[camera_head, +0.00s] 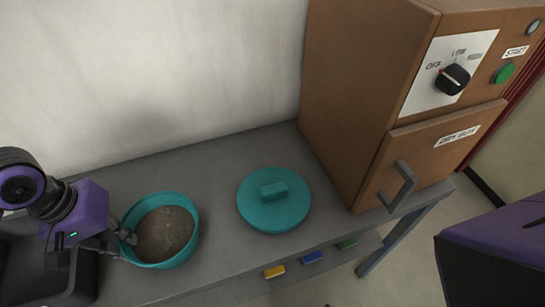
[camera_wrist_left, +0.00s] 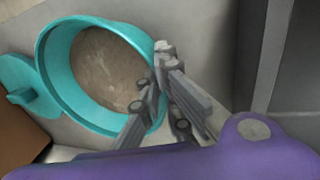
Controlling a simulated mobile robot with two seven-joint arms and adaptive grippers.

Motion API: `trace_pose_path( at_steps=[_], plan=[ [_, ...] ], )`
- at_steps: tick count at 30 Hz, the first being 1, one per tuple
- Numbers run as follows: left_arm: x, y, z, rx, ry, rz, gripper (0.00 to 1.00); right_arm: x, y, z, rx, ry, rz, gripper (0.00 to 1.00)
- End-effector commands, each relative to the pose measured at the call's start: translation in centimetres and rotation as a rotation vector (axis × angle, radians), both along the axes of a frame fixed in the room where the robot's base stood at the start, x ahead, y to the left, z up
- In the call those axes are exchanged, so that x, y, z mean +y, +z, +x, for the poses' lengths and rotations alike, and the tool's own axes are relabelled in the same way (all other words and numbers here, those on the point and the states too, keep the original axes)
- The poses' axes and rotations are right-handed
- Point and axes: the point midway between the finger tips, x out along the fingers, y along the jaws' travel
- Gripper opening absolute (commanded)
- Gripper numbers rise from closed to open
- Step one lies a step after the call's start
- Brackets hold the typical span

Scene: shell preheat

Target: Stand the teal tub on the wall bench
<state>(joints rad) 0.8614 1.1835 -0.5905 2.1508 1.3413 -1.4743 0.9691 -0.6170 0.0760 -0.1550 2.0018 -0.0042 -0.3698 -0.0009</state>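The round teal tub (camera_head: 191,243), with grey-brown contents, is upright over the left part of the grey wall bench (camera_head: 222,247). I cannot tell whether its base touches the bench. My left gripper (camera_head: 128,236) reaches in from the left at the tub's rim. In the left wrist view, the tub (camera_wrist_left: 62,75) fills the left half and the fingertips (camera_wrist_left: 161,62) come together on its rim, so the gripper looks shut on it. A purple part of my right arm shows at the right edge of the head view; its fingers are out of view.
A teal lid (camera_head: 273,206) with a block handle lies on the bench, right of the tub. A brown drying oven (camera_head: 352,95) with a dial and closed door stands farther right. A dark bin (camera_head: 82,283) is at lower left. Yellow, blue and green blocks sit below the bench top.

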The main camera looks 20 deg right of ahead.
Motion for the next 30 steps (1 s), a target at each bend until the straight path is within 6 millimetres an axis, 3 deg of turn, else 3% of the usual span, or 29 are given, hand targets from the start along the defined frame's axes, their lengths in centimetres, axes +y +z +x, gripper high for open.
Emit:
trace_pose_path(
  at_steps=[5,10,20,23,30],
  plan=[
    [0.0,-0.2,0.0,-0.001,0.0,-0.001,0.0,0.1,0.3,0.6,-0.011,0.001,0.001,0.0],
    [0.0,-0.3,0.0,-0.001,0.0,0.0,0.23,0.1,0.3,0.5,-0.01,0.0,0.002,0.0],
    [0.0,-0.1,0.0,0.0,0.0,0.0,0.23,0.1,0.1,0.4,-0.008,0.001,0.001,0.0],
    [0.2,0.8,0.0,-0.002,0.0,0.002,0.23,0.1,0.3,0.6,-0.011,0.001,0.001,0.0],
    [1.3,5.7,0.2,-0.007,0.002,0.002,0.23,0.1,1.3,1.3,-0.029,-0.001,0.003,0.0]
  ],
)
